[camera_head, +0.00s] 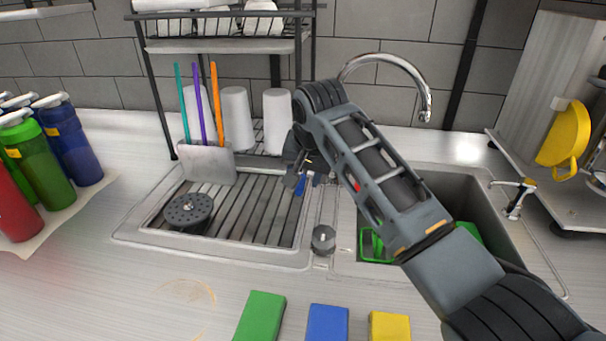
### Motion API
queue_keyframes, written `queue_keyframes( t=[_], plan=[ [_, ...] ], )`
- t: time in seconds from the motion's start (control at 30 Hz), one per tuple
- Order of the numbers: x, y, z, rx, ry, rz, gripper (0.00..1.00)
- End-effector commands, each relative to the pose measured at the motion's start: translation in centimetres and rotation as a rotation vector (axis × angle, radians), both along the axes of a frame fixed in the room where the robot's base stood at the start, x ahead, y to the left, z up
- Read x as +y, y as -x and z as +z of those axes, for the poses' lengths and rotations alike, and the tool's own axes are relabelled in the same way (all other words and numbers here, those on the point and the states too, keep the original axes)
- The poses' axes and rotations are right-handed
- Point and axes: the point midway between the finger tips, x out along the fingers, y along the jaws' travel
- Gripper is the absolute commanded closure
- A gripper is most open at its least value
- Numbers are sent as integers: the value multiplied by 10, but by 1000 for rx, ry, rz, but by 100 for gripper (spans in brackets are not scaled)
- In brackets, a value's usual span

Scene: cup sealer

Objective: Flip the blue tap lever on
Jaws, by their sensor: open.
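The curved chrome tap (408,66) rises behind the sink, its spout ending over the basin on the right. A small blue piece, apparently the tap lever (300,187), shows low at my gripper (301,178). My gripper is open, with its dark fingers pointing down close to the blue piece. I cannot tell whether they touch it. My arm hides the base of the tap and part of the sink (478,195).
A ribbed drainboard (250,207) with a round black strainer (188,211) lies left of the sink. A dish rack (222,46) stands above it, with white cups below. Green, blue and yellow sponges lie in front. A small tap with an orange-tipped handle (517,199) stands at the right.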

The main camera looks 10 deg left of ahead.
Motion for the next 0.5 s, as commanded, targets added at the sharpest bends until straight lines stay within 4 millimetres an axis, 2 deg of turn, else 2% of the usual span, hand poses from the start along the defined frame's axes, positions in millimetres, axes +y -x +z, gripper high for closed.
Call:
queue_keyframes(
  t=[0.2, 0.47, 0.5],
  plan=[
    [3, -5, -13, 0, 0, 1, 53],
    [3, -6, -14, -1, 0, 1, 53],
    [3, -6, -14, -1, 0, 1, 57]
  ],
)
